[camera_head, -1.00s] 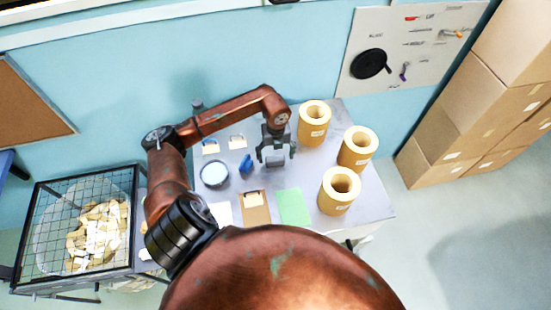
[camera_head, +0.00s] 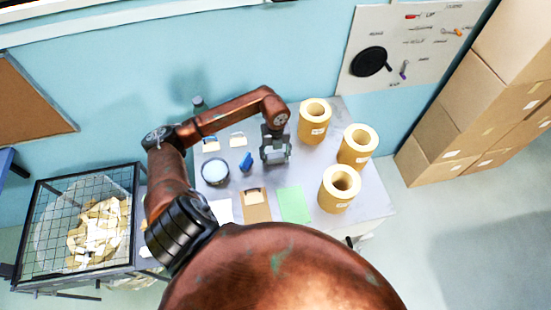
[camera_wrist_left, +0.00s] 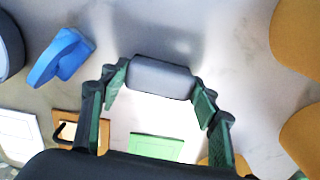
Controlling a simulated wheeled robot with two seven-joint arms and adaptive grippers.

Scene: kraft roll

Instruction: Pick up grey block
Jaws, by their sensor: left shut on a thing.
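The grey block (camera_wrist_left: 161,76) shows in the left wrist view as a rounded grey bar lying across between my fingertips. My left gripper (camera_wrist_left: 158,92) is shut on it, with one green-padded finger at each end. In the head view my left gripper (camera_head: 276,157) is over the table (camera_head: 310,167), between the blue object and the kraft rolls. There the block is small and mostly hidden by the fingers. I cannot tell whether it touches the table. My right gripper is not in view.
Three kraft rolls (camera_head: 340,188) stand on the right of the table. A blue object (camera_head: 246,162) and a round dish (camera_head: 215,171) are to the left. A green sheet (camera_head: 294,205) and a brown clipboard (camera_head: 256,206) lie at the front. A wire bin (camera_head: 76,225) stands left.

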